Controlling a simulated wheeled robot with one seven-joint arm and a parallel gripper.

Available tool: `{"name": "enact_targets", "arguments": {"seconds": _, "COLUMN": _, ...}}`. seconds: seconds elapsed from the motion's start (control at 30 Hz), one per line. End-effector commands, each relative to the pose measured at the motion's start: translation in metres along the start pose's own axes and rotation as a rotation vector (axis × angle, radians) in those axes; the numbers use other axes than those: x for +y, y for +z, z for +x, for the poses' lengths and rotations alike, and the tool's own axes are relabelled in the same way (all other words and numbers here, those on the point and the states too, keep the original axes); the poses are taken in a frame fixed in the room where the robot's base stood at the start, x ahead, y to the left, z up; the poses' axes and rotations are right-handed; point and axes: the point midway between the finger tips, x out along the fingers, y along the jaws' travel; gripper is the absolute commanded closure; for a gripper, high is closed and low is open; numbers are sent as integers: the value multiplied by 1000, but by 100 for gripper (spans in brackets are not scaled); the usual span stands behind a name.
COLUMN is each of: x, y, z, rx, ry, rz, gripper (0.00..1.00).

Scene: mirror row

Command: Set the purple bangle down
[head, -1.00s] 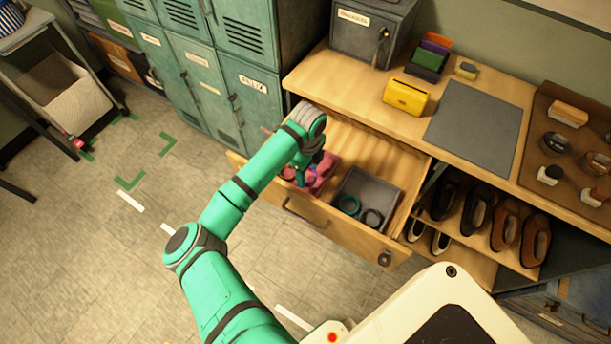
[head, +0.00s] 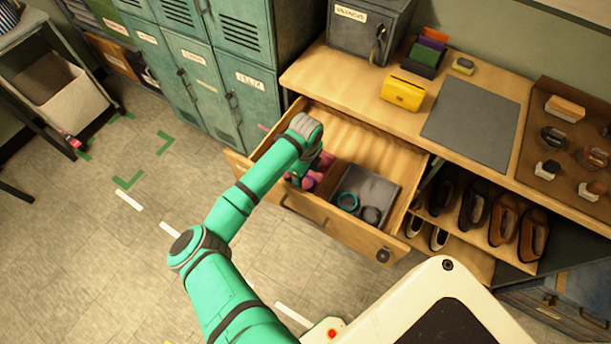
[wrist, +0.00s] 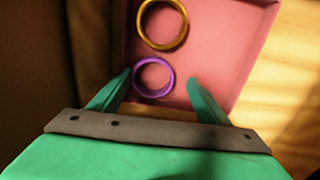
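The purple bangle (wrist: 172,80) lies in the pink tray (wrist: 222,45) in the wrist view, just in front of a gold bangle (wrist: 183,28). My gripper (wrist: 159,76) is open above the tray. Its left finger is close beside the bangle's left edge, and a gap shows between the bangle and the right finger. I cannot tell whether the left finger touches it. In the head view the pink tray (head: 325,164) sits in the open drawer, and my arm hides much of it and the fingers.
A grey tray (head: 379,190) with a teal bangle (head: 347,202) and a dark bangle (head: 371,215) is right of the pink tray. The drawer front (head: 325,221) stands out below the counter. Lockers (head: 245,105) rise behind at left.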

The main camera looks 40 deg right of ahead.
Motion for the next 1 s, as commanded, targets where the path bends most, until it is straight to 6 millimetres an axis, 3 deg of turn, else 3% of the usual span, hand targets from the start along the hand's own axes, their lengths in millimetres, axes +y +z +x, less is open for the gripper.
{"name": "enact_targets", "arguments": {"seconds": 0.37, "x": 1, "y": 2, "z": -8, "rx": 0, "ry": -1, "rz": -4, "gripper": 31}}
{"name": "enact_targets", "arguments": {"seconds": 0.8, "x": 0, "y": 1, "z": -88, "rx": -1, "ry": -2, "rz": -2, "gripper": 31}}
{"name": "enact_targets", "arguments": {"seconds": 1.0, "x": 0, "y": 1, "z": -114, "rx": 0, "ry": -1, "rz": 0, "gripper": 31}}
